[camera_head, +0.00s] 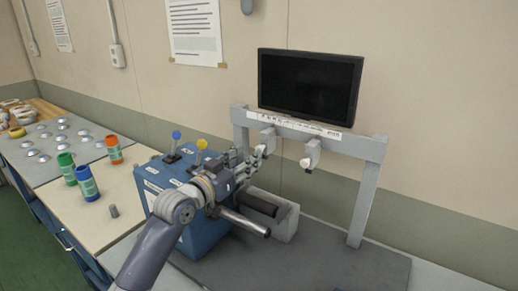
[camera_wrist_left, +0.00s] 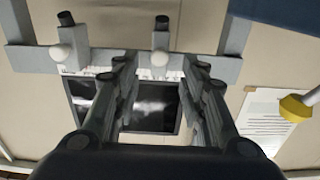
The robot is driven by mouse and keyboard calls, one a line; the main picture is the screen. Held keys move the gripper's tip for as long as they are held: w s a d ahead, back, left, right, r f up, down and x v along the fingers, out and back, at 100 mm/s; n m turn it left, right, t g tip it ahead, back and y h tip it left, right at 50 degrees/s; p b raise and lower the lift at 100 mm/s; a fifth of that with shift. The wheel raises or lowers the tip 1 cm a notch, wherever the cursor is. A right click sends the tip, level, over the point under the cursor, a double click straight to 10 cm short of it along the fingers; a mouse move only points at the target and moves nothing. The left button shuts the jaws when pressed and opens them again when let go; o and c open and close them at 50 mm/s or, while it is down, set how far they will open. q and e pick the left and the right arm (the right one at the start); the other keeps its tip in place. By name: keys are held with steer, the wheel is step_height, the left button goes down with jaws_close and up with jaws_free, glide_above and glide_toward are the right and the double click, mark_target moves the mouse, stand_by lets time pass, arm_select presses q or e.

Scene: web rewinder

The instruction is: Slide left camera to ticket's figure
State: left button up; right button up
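The left camera (camera_head: 267,139), a grey block with a pale rounded end, hangs on the grey gantry's crossbar (camera_head: 345,144). The right camera (camera_head: 312,153) hangs to its right. My left gripper (camera_head: 257,157) is open beside the left camera. In the left wrist view, which looks upside down, the left camera (camera_wrist_left: 160,42) lies between the lines of my spread fingers (camera_wrist_left: 158,63), with gaps on both sides. The right camera (camera_wrist_left: 70,44) is outside them. A white printed strip (camera_head: 308,127) runs along the crossbar; its figures are unreadable. I cannot pick out the ticket with certainty. My right gripper is out of view.
A dark monitor (camera_head: 309,86) stands behind the crossbar. A blue box (camera_head: 204,235) with blue and yellow knobbed levers is below my left arm. A dark roller (camera_head: 257,203) lies near a pale block (camera_head: 285,222). Coloured cups (camera_head: 88,183) stand on the left table.

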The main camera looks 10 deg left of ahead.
mark_target(259, 146)
arm_select(q)
steer(key=shift+p+x, duration=0.5)
steer(key=shift+x, duration=3)
steer(key=shift+c, duration=0.6)
jaws_close()
